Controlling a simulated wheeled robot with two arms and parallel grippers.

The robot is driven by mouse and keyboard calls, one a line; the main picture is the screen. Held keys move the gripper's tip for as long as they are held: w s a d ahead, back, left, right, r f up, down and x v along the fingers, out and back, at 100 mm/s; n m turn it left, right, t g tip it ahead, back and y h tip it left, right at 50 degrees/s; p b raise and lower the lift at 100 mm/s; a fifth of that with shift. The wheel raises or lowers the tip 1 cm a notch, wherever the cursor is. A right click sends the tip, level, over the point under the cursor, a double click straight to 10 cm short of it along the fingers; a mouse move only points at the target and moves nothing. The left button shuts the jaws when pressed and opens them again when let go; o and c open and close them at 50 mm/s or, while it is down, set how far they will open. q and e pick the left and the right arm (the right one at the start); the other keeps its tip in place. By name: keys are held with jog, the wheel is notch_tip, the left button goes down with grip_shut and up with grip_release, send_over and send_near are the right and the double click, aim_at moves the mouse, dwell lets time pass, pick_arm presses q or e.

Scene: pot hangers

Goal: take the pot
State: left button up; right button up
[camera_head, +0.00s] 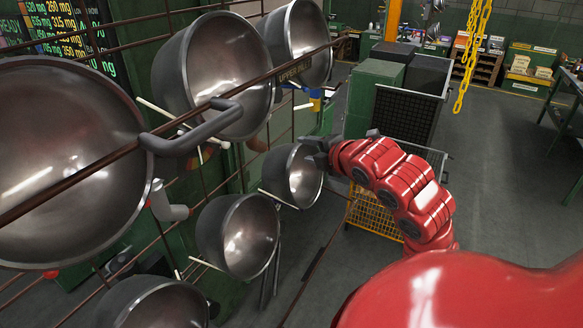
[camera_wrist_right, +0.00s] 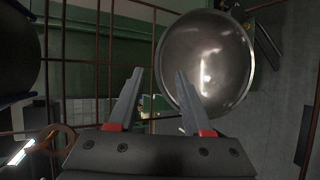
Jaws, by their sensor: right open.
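Several grey metal pots hang on a rack in the head view, their open mouths turned toward the room. The lower right pot (camera_head: 305,178) is beside my right gripper (camera_head: 320,152), which is at its upper rim. In the right wrist view a pot (camera_wrist_right: 207,62) with a shiny inside hangs just beyond the fingers. The right finger of my right gripper (camera_wrist_right: 158,100) overlaps its left rim in that picture. The jaws are apart with nothing between them. Whether a finger touches the pot cannot be told. My left gripper is not in view.
A lower middle pot (camera_head: 240,238), a bottom pot (camera_head: 155,305) and larger upper pots (camera_head: 228,65) hang close by. A rusty labelled bar (camera_head: 270,77) crosses in front of the upper pots. A yellow wire basket (camera_head: 375,215) stands behind my arm.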

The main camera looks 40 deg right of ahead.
aim_at(298, 148)
jog(key=shift+p+x, duration=0.4)
jog(key=shift+x, duration=0.85)
jog(key=shift+w+p, duration=0.3)
jog(key=shift+p, duration=0.05)
jog(key=p+x, duration=0.2)
jog(key=x, duration=0.1)
jog(key=shift+w+p, duration=0.2)
jog(key=shift+p, duration=0.1)
jog(key=shift+w+f, duration=0.15)
jog(key=shift+w, duration=0.15)
jog(key=shift+w+d+f, duration=0.15)
jog(key=shift+f, duration=0.1)
grip_shut()
jog(key=shift+r, duration=0.1)
